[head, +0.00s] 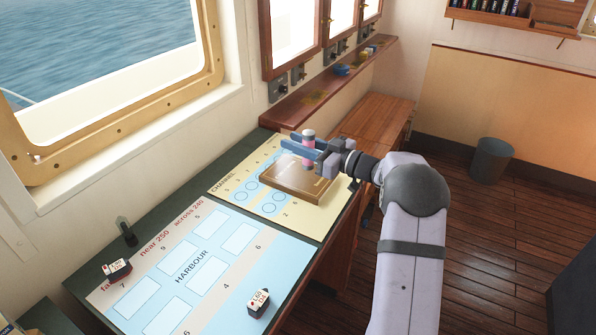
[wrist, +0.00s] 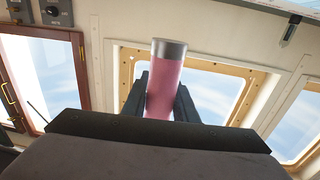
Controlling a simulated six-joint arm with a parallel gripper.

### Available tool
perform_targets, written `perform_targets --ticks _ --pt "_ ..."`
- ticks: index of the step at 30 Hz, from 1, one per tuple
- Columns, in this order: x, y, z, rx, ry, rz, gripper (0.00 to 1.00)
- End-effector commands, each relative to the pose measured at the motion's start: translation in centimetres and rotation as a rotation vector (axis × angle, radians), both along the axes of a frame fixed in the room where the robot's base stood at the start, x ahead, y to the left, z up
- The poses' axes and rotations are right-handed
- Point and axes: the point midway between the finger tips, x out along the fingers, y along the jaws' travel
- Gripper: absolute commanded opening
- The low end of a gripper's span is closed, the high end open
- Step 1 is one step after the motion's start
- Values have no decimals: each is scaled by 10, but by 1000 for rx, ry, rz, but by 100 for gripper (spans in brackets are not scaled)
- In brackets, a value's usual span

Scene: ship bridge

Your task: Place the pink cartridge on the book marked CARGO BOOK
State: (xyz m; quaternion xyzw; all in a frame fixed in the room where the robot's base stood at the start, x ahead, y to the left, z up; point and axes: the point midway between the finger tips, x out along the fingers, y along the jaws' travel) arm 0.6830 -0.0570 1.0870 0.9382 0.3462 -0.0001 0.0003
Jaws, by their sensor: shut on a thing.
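The pink cartridge (head: 308,137) has a grey end and is held upright between the fingers of my gripper (head: 308,148). In the wrist view the cartridge (wrist: 166,85) stands between both dark fingers (wrist: 160,100), its grey end up. My gripper is shut on it, above a flat brown rectangular thing (head: 298,186) on the chart table. A gap seems to show between the cartridge and that brown thing, though its exact height is hard to tell. I cannot read the words CARGO BOOK anywhere, so I cannot tell whether the brown thing is that book.
The chart marked HARBOUR (head: 240,238) fills the near table, with two small labelled blocks, one at left (head: 116,268) and one at front (head: 259,303). A yellow chart marked CHANNEL (head: 225,190) lies under the brown thing. A narrow shelf (head: 305,110) runs along the wall behind.

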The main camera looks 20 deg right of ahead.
Motion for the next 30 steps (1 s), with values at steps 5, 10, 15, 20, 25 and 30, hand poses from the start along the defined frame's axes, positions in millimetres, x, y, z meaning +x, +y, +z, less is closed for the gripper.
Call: perform_targets --ticks 5,10,15,20,25,30 --pt "0 0 -28 3 4 0 1" --pt "0 0 -46 2 1 -1 1" --pt "0 0 -50 1 -2 -1 1" --pt "0 0 -60 3 3 -1 1" --pt "0 0 -80 2 1 0 1" --pt "0 0 -87 1 -2 0 1"
